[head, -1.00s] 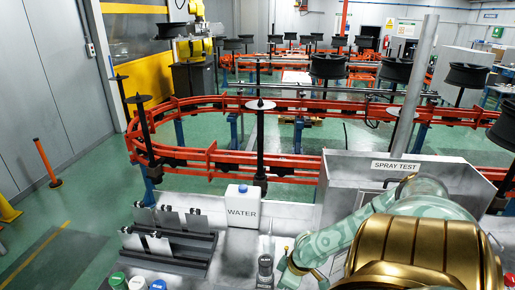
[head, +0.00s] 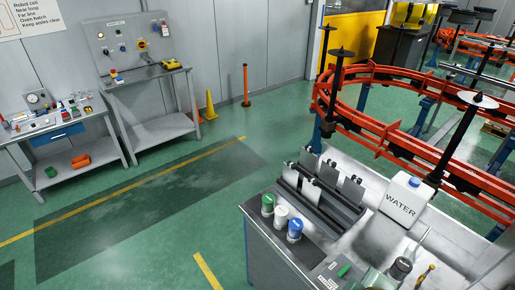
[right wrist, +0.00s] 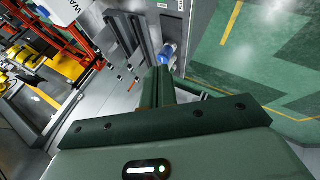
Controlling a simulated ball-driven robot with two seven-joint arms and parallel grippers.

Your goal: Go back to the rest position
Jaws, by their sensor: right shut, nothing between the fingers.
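My right gripper (right wrist: 158,90) shows in the right wrist view as dark green fingers pressed together, shut and empty. In that view its tips point toward a blue-capped bottle (right wrist: 167,52) and the side of the workbench; I cannot tell the distance between them. My left gripper is in neither current view.
The workbench holds bottles with green (head: 268,203), white (head: 281,217) and blue (head: 294,231) caps, a dark rack (head: 318,203) and a WATER container (head: 402,200). An orange conveyor rail (head: 380,126) runs behind. Open green floor (head: 150,225) lies left, before two side tables.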

